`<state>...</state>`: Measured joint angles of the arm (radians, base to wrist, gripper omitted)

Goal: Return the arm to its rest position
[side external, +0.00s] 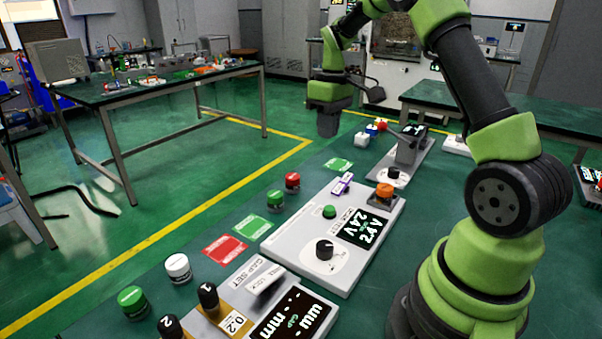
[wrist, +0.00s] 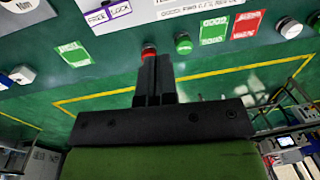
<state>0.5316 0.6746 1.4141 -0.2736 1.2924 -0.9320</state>
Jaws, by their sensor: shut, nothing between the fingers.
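My green and black arm rises from the right and arches over the work table in the side external view. My gripper (side external: 328,128) hangs pointing down above the far left edge of the table, clear of the devices. In the wrist view my gripper (wrist: 153,62) shows its two dark fingers together, with nothing seen between them. A red button (wrist: 149,50) shows just past the fingertips in the wrist view; it appears to be on the table, apart from them.
A generator panel (side external: 285,239) with a black knob (side external: 324,249) and a display fills the table's middle. Red (side external: 292,181) and green (side external: 275,199) buttons stand along the left edge. A gap-set unit (side external: 212,325) is nearest. A further device (side external: 408,147) stands behind.

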